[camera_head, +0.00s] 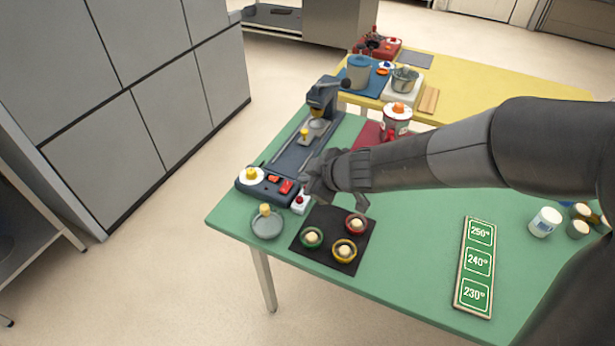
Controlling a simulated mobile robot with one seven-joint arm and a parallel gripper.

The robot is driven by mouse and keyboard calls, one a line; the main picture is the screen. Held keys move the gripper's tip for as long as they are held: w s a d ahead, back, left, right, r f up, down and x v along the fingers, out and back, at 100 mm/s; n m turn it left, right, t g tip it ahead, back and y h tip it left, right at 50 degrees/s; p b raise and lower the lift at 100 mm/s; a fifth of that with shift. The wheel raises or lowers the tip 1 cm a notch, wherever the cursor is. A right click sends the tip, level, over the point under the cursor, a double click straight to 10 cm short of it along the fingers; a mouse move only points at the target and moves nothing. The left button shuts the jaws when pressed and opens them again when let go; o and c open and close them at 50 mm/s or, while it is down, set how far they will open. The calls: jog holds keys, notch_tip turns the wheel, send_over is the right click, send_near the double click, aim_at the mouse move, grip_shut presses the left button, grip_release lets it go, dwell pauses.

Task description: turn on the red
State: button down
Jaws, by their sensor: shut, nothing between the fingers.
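A long dark blue-grey machine (292,160) lies along the left side of the green table. On its near end are a red switch (286,187), a smaller orange-red piece (273,178) and a white disc with a yellow knob (250,175). A small white box with a red top (300,202) stands beside this end. My gripper (309,192) is shut and empty, just right of the red switch and above the white box. Whether it touches either one cannot be told. Whether the red switch is on or off is too small to tell.
A black mat (325,258) holds green, yellow and red-rimmed bowls. A grey dish (267,225) sits at the table's left edge. A temperature board (475,268) and jars (545,221) are to the right. A yellow table (470,92) stands behind.

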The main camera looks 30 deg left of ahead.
jog(key=shift+w+a+r, duration=0.15)
jog(key=shift+w, duration=0.25)
jog(key=shift+w+a+r, duration=0.1)
jog(key=shift+w+a, duration=0.05)
jog(key=shift+w, duration=0.2)
jog(key=shift+f, duration=0.1)
dwell(0.6)
send_over(284, 182)
jog(key=s+d, duration=0.3)
jog(key=shift+w+a+f, duration=0.1)
jog(key=shift+w+f, duration=0.05)
jog(key=shift+f, duration=3.05)
jog(key=shift+w+f, duration=0.25)
jog(key=shift+f, duration=0.4)
jog(key=shift+w+f, duration=0.3)
jog(key=shift+f, duration=0.35)
jog(key=shift+w+f, duration=0.25)
jog(key=shift+f, duration=0.4)
